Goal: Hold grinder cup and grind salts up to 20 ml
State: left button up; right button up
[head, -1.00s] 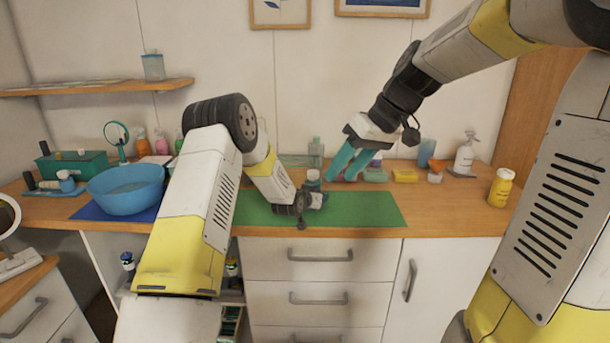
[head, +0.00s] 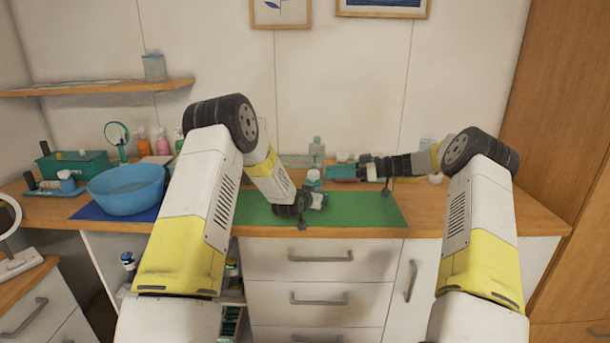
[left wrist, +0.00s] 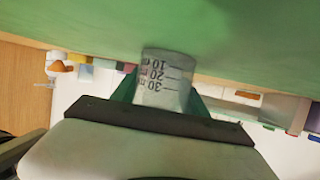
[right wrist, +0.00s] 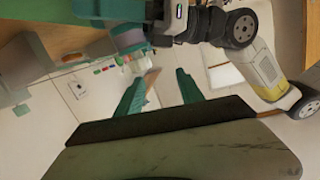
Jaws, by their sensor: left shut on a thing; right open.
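The grinder cup (head: 313,179), clear with a teal top, stands upright over the green mat (head: 375,208). My left gripper (head: 313,199) is shut on its lower part. In the left wrist view the clear cup (left wrist: 163,82) shows 10, 20 and 30 marks between the fingers; no salt can be made out in it. My right gripper (head: 343,172) is open, just right of the grinder cup's top and apart from it. In the right wrist view its open fingers (right wrist: 158,92) have nothing between them, and the grinder cup (right wrist: 128,38) is beyond them, upper left.
A blue bowl (head: 126,190) stands on a blue mat at the left. A teal box (head: 74,165) and a round mirror (head: 117,135) are behind it. A clear bottle (head: 317,151) stands behind the grinder cup. The right part of the green mat is clear.

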aim_at(314, 176)
notch_tip(314, 176, down, 3)
jog(key=w+d+t+y, duration=0.1)
jog(key=w+d+y, duration=0.1)
jog(key=shift+n, duration=0.4)
jog(key=a, duration=0.3)
jog(key=w+a, duration=0.1)
jog(key=a, duration=0.3)
jog(key=w+a, duration=0.1)
jog(key=a, duration=0.3)
jog(key=shift+w+a, duration=0.15)
jog(key=shift+w, duration=0.1)
jog(key=shift+r+h, duration=0.1)
jog(key=shift+h, duration=0.2)
grip_shut()
